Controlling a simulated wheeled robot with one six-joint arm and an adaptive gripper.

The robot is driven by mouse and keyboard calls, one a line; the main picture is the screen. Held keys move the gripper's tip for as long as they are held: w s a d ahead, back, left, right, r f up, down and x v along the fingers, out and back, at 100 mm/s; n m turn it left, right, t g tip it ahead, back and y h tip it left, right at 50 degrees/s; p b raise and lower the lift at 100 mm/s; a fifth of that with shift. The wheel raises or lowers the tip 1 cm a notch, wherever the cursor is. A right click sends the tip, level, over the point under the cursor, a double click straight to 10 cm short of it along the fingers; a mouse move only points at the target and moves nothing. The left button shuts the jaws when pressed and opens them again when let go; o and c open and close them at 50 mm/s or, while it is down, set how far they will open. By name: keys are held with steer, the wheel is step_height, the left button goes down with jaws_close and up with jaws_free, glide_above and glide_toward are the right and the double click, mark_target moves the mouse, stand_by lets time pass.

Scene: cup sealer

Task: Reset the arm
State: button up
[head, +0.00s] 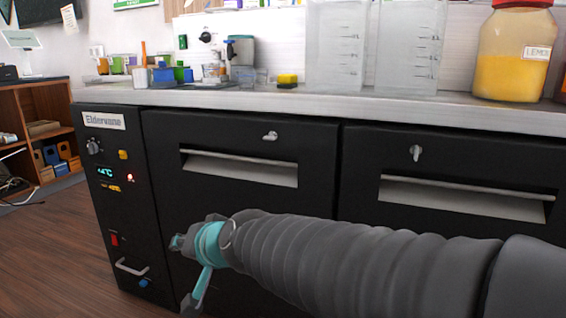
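My arm, in a ribbed grey sleeve, reaches in from the lower right of the head view. My gripper (184,273), grey with teal parts, is at its end, in front of the black under-counter cabinet (240,222) and below the counter edge. Its two fingers stand apart, one towards the upper left and one pointing down. Nothing shows between them. The gripper is small in view, and I cannot tell its exact distance from the cabinet front.
The steel counter (330,102) runs along the back. On it stand a small machine (205,60), a yellow sponge (287,79), clear measuring jugs (408,50) and a yellow-filled jar (510,62). A wooden shelf (40,130) is at left. Wooden floor (50,240) is clear at lower left.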

steer(key=s+d+f+g+h+p, duration=0.1)
steer(key=s+d, duration=0.4)
steer(key=d, duration=0.6)
steer(key=s+d+f+h+p, duration=0.1)
steer(key=s+d+h+p, duration=0.2)
steer(key=d, duration=0.8)
steer(key=s+d+g+h+p, duration=0.1)
steer(key=s+d+h+p, duration=0.1)
steer(key=s+d+h, duration=0.2)
steer(key=s+d, duration=0.3)
steer(key=d, duration=0.4)
steer(key=shift+d+f+m+g, duration=0.15)
steer(key=shift+f+m+g, duration=0.15)
steer(key=shift+f, duration=0.1)
steer(key=shift+s, duration=0.1)
